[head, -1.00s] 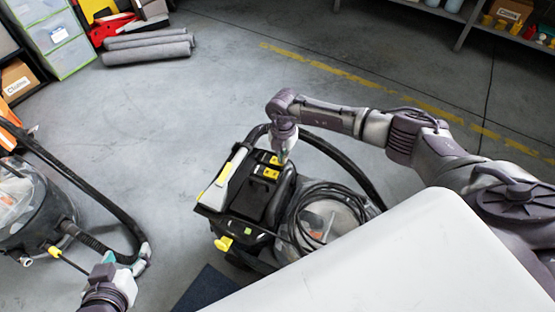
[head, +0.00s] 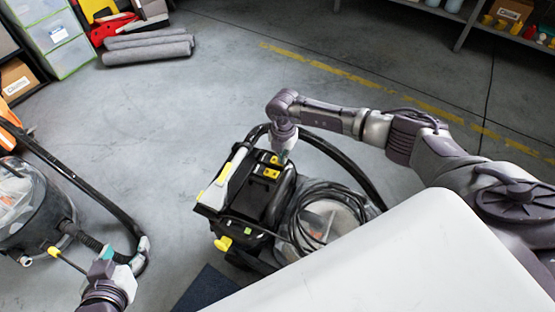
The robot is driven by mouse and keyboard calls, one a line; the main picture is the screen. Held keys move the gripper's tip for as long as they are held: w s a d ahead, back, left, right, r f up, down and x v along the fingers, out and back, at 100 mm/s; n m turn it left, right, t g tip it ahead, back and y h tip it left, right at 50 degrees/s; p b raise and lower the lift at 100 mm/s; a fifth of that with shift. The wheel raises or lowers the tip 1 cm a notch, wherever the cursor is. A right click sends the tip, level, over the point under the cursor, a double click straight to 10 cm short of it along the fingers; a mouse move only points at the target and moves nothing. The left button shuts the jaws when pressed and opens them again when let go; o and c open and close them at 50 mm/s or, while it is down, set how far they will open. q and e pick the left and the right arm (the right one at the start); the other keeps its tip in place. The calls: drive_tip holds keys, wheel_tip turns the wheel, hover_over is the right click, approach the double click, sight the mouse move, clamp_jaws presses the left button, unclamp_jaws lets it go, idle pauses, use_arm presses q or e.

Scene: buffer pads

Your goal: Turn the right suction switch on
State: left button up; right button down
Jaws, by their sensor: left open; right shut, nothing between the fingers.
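The black vacuum machine (head: 240,212) stands on the floor in the middle of the head view. Two yellow switches show on its top: an upper one (head: 277,160) and a lower one (head: 271,174). My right gripper (head: 283,158) points down at the machine's top, close beside the upper yellow switch; I cannot tell whether it touches it. Its fingers are small and partly merge with the dark machine; they are shut with nothing held. My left gripper (head: 107,256) is at the lower left, away from this machine, open and empty.
A second vacuum with a clear tank (head: 22,205) and a black hose (head: 85,190) stands at the left. A coiled cable (head: 318,215) and another hose (head: 355,170) lie on the main machine's right side. Grey rolls (head: 148,48) lie at the back. The floor behind is clear.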

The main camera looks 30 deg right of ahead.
use_arm(q)
drive_tip(key=shift+w+d+r, duration=0.1)
drive_tip(key=shift+w+r, duration=0.15)
drive_tip(key=shift+w, duration=0.05)
use_arm(e)
drive_tip(key=shift+f, duration=0.15)
